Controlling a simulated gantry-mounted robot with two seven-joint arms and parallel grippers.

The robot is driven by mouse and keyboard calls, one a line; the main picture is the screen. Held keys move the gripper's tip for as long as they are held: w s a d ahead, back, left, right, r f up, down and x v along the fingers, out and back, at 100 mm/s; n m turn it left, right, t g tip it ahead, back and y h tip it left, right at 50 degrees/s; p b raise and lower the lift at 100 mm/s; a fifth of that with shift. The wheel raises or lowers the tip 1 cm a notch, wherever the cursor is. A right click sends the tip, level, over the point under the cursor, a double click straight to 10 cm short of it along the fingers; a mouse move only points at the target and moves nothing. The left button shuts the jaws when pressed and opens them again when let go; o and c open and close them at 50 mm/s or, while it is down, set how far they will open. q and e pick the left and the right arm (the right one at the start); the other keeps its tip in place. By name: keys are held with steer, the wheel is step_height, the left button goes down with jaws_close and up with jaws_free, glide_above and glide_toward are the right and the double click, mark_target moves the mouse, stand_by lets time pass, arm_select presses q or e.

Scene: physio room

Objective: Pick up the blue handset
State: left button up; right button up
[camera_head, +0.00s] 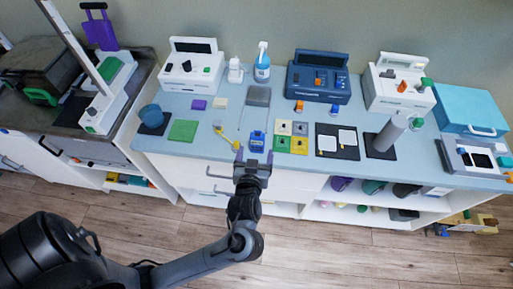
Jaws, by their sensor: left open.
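A small blue handset (257,141) stands near the front edge of the light-blue worktop (215,157), just beyond my left gripper. My left gripper (254,157) is open at the front edge of the worktop, its two dark fingers pointing away from me toward the handset. The handset lies ahead of the fingertips, a little right of the middle between them. I cannot tell whether a finger touches it. My right gripper is not in view.
A yellow-handled tool (227,136) lies left of the handset, and several coloured square pads (291,137) lie close on its right. A dark board (337,142) and a grey cylinder (390,133) are farther right. Consoles, such as the dark blue one (318,76), line the back.

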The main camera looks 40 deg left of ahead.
mark_target(258, 135)
arm_select(q)
steer(key=b+x, duration=0.1)
steer(key=x, duration=0.4)
steer(key=shift+b+x, duration=0.7)
steer(key=shift+x, duration=2)
steer(key=shift+s+a+f, duration=0.1)
steer(key=shift+s, duration=0.05)
steer(key=shift+c, duration=1)
steer(key=c, duration=0.9)
